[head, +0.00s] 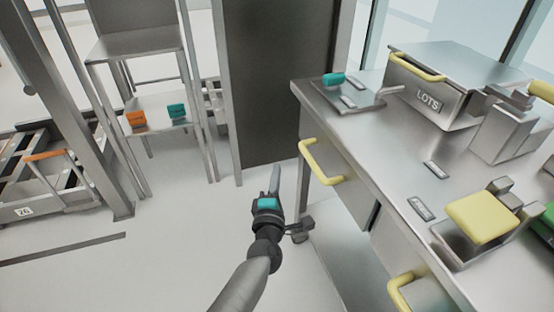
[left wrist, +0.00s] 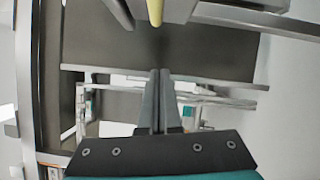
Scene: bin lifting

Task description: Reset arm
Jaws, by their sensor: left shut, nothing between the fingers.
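My left gripper (head: 275,178) hangs at the left side of the metal workbench, over the floor, pointing away toward the dark panel. In the left wrist view its two fingers (left wrist: 159,75) are closed together with nothing between them. A yellow drawer handle (head: 322,163) on the workbench front is to the right of the gripper, apart from it. A yellow bar also shows at the top of the left wrist view (left wrist: 155,10). My right gripper is in neither view.
The metal workbench (head: 385,150) fills the right side, with a box marked LOTS (head: 427,95) and a yellow block (head: 480,217) on it. A dark panel (head: 262,80) stands ahead. A metal shelf (head: 150,112) holds orange and teal items.

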